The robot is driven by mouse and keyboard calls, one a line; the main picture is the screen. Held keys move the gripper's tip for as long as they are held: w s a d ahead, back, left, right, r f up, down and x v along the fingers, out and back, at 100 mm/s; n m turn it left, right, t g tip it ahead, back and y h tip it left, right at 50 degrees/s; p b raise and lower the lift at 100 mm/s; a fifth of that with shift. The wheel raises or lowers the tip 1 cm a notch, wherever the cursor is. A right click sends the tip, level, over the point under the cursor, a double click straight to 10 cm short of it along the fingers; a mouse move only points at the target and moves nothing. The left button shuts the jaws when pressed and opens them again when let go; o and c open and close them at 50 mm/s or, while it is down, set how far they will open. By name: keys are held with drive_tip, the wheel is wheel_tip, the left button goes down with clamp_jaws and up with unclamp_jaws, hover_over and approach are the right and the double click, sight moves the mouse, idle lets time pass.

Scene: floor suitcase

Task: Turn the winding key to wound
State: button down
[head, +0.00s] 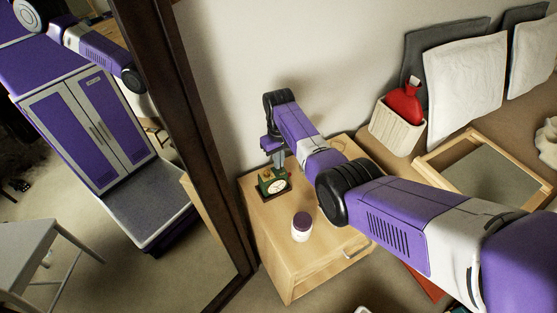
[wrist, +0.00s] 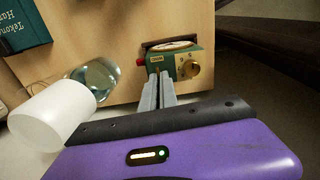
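A small green clock-like device with a white dial (head: 277,186) stands on the light wood nightstand (head: 320,262). In the wrist view its green body (wrist: 193,52) carries a round gold knob (wrist: 189,69) on the face toward me, with a red part at its left corner. A small gold piece shows at my fingertips; I cannot tell if it is the winding key. My gripper (head: 279,163) points at the device from behind it. In the wrist view its fingers (wrist: 159,76) are close together with a narrow gap, left of the gold knob; contact is unclear.
A white jar with a purple lid (head: 301,228) stands nearer on the nightstand. The wrist view shows a white cylinder (wrist: 42,118), a clear glass (wrist: 98,78) and a dark green book (wrist: 22,25). A dark-framed mirror (head: 190,120) stands at left.

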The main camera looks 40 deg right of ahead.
drive_tip(key=m, duration=0.3)
drive_tip(key=shift+r+m, duration=0.1)
drive_tip(key=shift+m, duration=0.2)
drive_tip(key=m, duration=0.4)
drive_tip(key=shift+d+m+p, duration=0.1)
drive_tip(key=shift+m+p, duration=0.2)
drive_tip(key=shift+p, duration=0.05)
drive_tip(key=m, duration=0.4)
drive_tip(key=shift+s+m, duration=0.1)
drive_tip(key=shift+m, duration=0.2)
drive_tip(key=m, duration=0.9)
drive_tip(key=shift+s, duration=0.1)
drive_tip(key=m+b, duration=0.1)
drive_tip(key=m, duration=0.3)
drive_tip(key=shift+s+m, duration=0.1)
drive_tip(key=shift+m, duration=0.2)
drive_tip(key=m, duration=0.4)
drive_tip(key=shift+b, duration=0.3)
drive_tip(key=shift+m+b, duration=0.35)
drive_tip(key=shift+m, duration=1.65)
